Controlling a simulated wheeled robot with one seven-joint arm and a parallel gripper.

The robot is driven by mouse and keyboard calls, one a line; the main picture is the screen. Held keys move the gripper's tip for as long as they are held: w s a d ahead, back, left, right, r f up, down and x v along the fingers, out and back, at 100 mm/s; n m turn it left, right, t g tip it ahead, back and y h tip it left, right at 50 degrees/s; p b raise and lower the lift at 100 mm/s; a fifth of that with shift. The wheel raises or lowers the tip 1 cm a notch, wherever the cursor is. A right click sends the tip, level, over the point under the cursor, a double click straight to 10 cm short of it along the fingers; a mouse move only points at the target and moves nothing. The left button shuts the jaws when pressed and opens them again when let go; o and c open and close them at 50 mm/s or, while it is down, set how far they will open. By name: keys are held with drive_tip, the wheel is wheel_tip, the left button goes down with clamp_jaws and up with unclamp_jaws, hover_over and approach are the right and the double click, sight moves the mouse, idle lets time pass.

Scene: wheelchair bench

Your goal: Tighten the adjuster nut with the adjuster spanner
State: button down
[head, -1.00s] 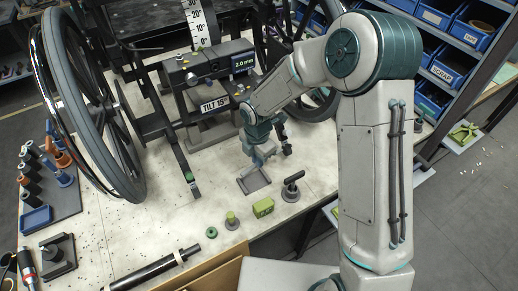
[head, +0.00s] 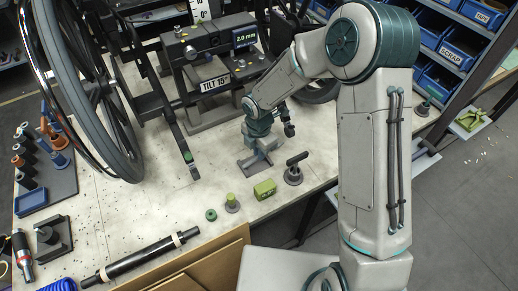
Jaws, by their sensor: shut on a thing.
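My gripper (head: 262,150) is low over a small flat grey tray (head: 245,167) on the bench. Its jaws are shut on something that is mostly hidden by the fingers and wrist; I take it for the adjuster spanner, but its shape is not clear. A dark part (head: 289,128) shows just right of the gripper. I cannot pick out the adjuster nut for certain. A dark bar with a green mark (head: 188,157) reaches down from the wheelchair frame, left of the gripper and apart from it.
The wheelchair wheel (head: 88,110) is at left. A green block (head: 264,188), a green-topped knob (head: 232,203), a green ring (head: 211,215) and a dark T-handle (head: 294,170) stand in front. A black tube (head: 140,258) lies at front left.

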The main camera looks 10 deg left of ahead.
drive_tip(key=shift+f, duration=0.55)
drive_tip(key=shift+f+b, duration=0.6)
idle(0.4)
drive_tip(key=c, duration=1.4)
unclamp_jaws()
drive_tip(key=shift+r, duration=0.1)
wheel_tip(320, 180, up, 14)
drive_tip(key=shift+d, duration=0.1)
